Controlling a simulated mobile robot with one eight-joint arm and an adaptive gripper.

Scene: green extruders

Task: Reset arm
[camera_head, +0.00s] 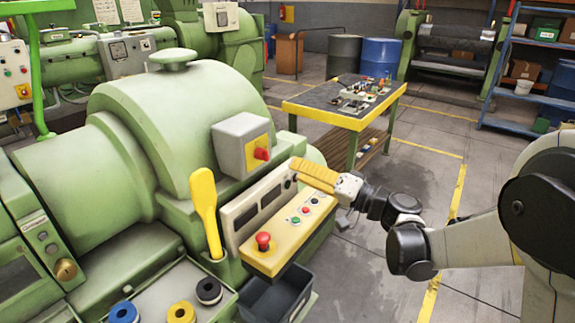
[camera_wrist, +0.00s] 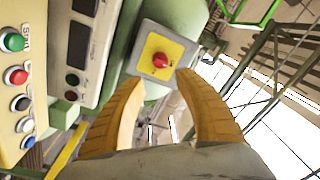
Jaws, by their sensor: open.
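My gripper (camera_head: 297,176) is yellow and reaches in from the right over the right end of the control panel (camera_head: 262,260) on the green extruder (camera_head: 110,185). In the wrist view my gripper (camera_wrist: 160,88) has its two yellow fingers spread apart with nothing between them. Beyond the fingertips is a red knob (camera_wrist: 160,60) on a yellow plate. It also shows in the head view (camera_head: 262,154) on a grey box (camera_head: 236,140), apart from the gripper. My arm (camera_head: 470,243) stretches out from the right edge.
A yellow lever (camera_head: 204,200) stands left of the panel. A dark bin (camera_head: 277,295) sits below it. A yellow-edged worktable (camera_head: 325,113) with parts stands behind the gripper. Blue shelves (camera_head: 497,75) are at the right. Open floor lies between table and arm.

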